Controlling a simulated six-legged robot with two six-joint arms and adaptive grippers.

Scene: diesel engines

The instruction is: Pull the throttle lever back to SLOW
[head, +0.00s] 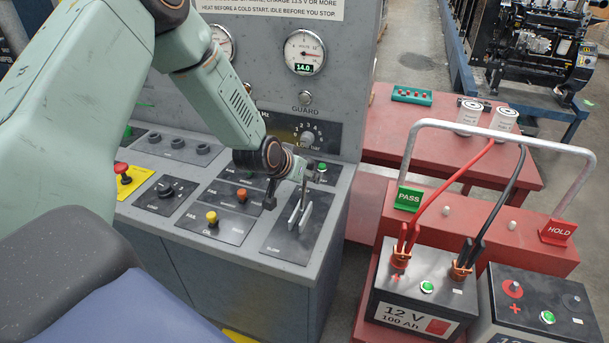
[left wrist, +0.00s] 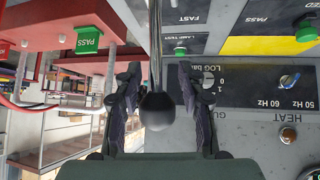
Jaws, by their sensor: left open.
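The throttle lever shows in the left wrist view as a thin metal rod with a black ball knob (left wrist: 157,111). The knob and rod stand between the two dark fingers of my left gripper (left wrist: 158,72), with a gap on each side. In the head view my left gripper (head: 286,186) is over the throttle plate (head: 322,215) at the right end of the console, and it hides most of the lever. Two pale upright guides (head: 299,216) stand on that plate. A small label sits at the plate's near end; FAST (left wrist: 188,19) is readable in the wrist view.
A yellow knob (head: 211,217) and a red emergency button (head: 121,168) are left on the console. A voltmeter (head: 304,52) is on the upright panel behind. A red cart with batteries (head: 420,275) and a hoop handle (head: 408,150) stands close at the right.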

